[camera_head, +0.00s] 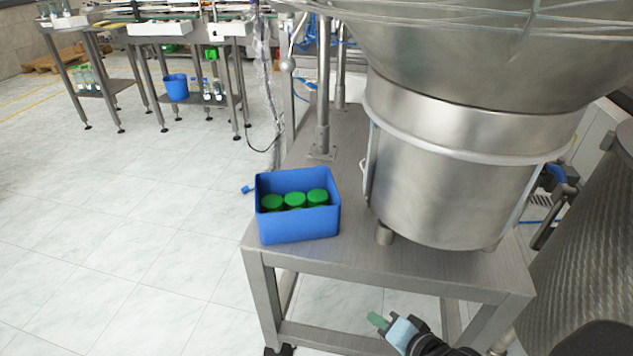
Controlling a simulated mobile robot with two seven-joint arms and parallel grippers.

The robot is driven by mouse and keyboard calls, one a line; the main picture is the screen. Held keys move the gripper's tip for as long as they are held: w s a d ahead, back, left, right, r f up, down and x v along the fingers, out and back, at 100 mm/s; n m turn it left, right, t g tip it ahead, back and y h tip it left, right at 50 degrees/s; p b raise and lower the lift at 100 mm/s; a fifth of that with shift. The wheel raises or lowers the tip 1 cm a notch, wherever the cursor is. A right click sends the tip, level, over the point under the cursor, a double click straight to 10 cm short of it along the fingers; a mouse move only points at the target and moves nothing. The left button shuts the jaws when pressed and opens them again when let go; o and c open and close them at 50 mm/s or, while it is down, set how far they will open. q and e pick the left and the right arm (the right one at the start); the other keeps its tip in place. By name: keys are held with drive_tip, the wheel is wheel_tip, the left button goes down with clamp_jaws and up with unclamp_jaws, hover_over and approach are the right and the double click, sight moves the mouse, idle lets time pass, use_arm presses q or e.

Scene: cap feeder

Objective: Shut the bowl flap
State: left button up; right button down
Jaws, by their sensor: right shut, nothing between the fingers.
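The large steel feeder bowl (450,180) stands on short feet on a metal table (440,266). Its wide conical upper part (470,50) runs out of the top of the view. I cannot clearly make out a flap on it; a narrow upright edge (371,165) shows on the left side of its drum. My right gripper (378,321) is low at the bottom of the view, in front of and below the table's front edge. It is shut and empty, apart from the bowl. My left gripper is not in view.
A blue box (298,226) with several green caps (294,200) sits at the table's left front corner. A steel post (323,120) rises behind it. Benches and a blue bucket (176,87) stand far left. The tiled floor (130,220) at left is clear.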

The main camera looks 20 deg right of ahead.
drive_tip(key=w+d+r+m+t+y+p, duration=0.15)
drive_tip(key=w+r+p, duration=0.25)
drive_tip(key=r, duration=1)
drive_tip(key=w+a+r+m+t+p, duration=0.1)
drive_tip(key=w+r+m+t+p, duration=0.2)
drive_tip(key=r, duration=1.1)
drive_tip(key=w+d+r+m+t+p, duration=0.15)
drive_tip(key=w+r+p, duration=0.3)
drive_tip(key=r, duration=0.95)
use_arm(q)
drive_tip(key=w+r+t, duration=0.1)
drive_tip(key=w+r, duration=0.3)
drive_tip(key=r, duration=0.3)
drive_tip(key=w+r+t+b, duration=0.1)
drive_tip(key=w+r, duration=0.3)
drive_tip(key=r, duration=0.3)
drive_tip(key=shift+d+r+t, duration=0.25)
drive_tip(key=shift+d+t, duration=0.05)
use_arm(e)
drive_tip(key=w+a, duration=0.2)
drive_tip(key=w, duration=0.7)
drive_tip(key=w+a+n, duration=0.1)
drive_tip(key=w+a, duration=0.2)
drive_tip(key=w, duration=0.6)
drive_tip(key=shift+w, duration=0.4)
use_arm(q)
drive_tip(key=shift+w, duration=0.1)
use_arm(e)
drive_tip(key=shift+f, duration=0.1)
